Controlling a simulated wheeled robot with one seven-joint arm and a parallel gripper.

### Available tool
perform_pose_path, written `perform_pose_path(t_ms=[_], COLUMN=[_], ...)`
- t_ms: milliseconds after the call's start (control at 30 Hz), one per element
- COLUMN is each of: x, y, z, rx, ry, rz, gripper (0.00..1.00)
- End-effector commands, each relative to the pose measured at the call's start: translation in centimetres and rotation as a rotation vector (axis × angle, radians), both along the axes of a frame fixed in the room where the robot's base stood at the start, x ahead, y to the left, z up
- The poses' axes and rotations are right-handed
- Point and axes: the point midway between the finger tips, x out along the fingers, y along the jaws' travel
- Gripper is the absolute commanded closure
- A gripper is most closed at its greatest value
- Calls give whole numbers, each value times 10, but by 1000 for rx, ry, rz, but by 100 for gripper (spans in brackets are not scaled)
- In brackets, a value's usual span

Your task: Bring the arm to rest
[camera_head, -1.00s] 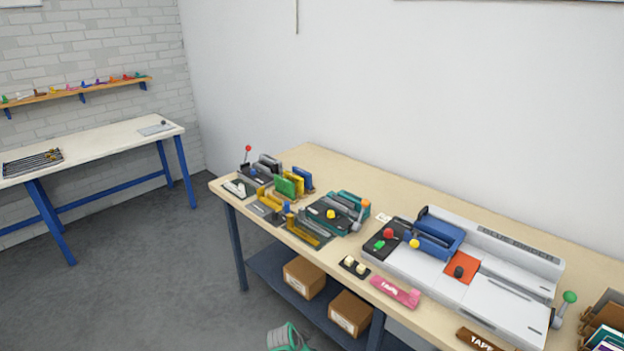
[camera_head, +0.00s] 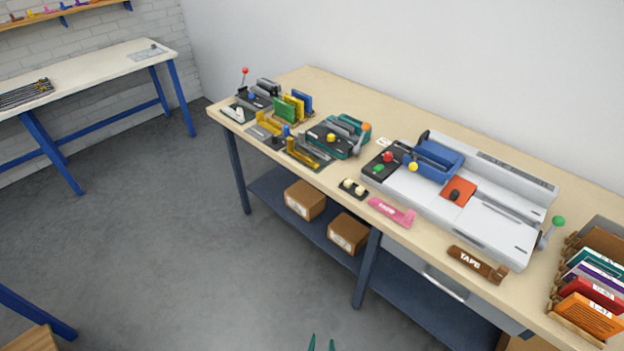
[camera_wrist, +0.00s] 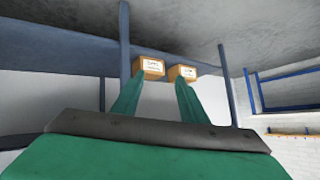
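My gripper (camera_head: 321,343) shows only as two green fingertips at the bottom edge of the head view, over the grey floor in front of the workbench. In the wrist view my gripper (camera_wrist: 158,98) has its two green fingers spread apart, with nothing between them. It is open and empty. The rest of my arm is out of the head view.
The workbench (camera_head: 405,115) holds a white binding machine (camera_head: 490,230), several small tools and a basket of folders (camera_head: 552,292). Two cardboard boxes (camera_head: 305,200) (camera_head: 348,233) sit on its lower shelf. A white-topped table (camera_head: 100,72) stands at left. The floor (camera_head: 190,260) between is clear.

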Motion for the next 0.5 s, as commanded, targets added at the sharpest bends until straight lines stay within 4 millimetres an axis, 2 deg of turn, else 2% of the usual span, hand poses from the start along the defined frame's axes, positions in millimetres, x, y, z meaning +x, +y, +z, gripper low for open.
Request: perform_pose_path(t_ms=[33, 100, 267, 500], x=[-20, -42, -89, -151], y=[1, 4, 10, 21], z=[9, 24, 65, 143], rx=[-11, -28, -67, -127], ry=[-15, -43, -111, -217], rz=[20, 50, 108, 170], gripper=[61, 61, 61, 61])
